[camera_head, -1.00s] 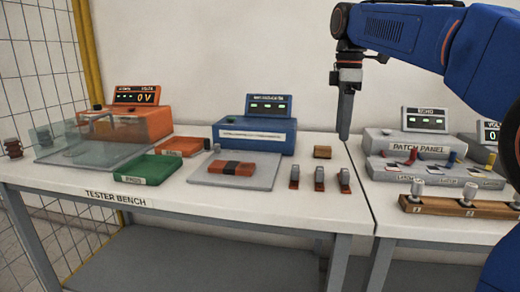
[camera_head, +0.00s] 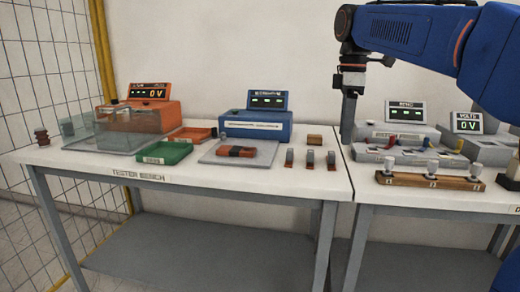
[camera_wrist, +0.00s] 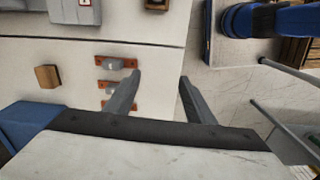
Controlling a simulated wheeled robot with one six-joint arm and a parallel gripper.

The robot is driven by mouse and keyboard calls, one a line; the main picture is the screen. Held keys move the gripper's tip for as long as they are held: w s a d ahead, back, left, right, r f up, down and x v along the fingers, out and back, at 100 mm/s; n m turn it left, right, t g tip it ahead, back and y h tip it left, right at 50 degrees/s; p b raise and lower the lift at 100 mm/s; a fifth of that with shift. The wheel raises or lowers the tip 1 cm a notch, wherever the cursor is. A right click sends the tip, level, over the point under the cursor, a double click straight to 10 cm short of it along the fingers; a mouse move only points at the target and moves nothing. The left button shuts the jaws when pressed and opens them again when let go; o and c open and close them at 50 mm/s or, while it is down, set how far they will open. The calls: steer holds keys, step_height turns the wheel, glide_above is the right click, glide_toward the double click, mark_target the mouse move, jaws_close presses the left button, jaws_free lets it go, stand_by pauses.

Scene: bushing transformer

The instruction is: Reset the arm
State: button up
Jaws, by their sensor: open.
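My blue arm (camera_head: 410,32) reaches in from the right of the head view, and my gripper (camera_head: 347,125) hangs down above the bench near the gap between the two tables. In the wrist view my gripper (camera_wrist: 160,80) shows two grey fingers set well apart with nothing between them. It is over the right end of the tester bench (camera_head: 90,168), and the fingers touch nothing that I can see.
Several small clips (camera_head: 310,159) and a wooden block (camera_head: 314,140) lie near my gripper. A blue meter (camera_head: 255,125), orange tester (camera_head: 160,115) and green tray (camera_head: 164,153) stand left. A patch panel (camera_head: 400,155) and wooden rack (camera_head: 430,181) stand right.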

steer(key=s+d+f+m+t, duration=0.2)
steer(key=s+f+m, duration=0.5)
steer(key=s+f, duration=0.7)
steer(key=s+d+f+m+t, duration=0.2)
steer(key=s+d+f+m, duration=0.2)
steer(key=s+f+m, duration=0.4)
steer(key=s+f, duration=0.6)
steer(key=f, duration=0.1)
steer(key=shift+d+f+t, duration=0.25)
steer(key=shift+t, duration=0.05)
steer(key=shift+o, duration=0.5)
steer(key=shift+w+r, duration=0.1)
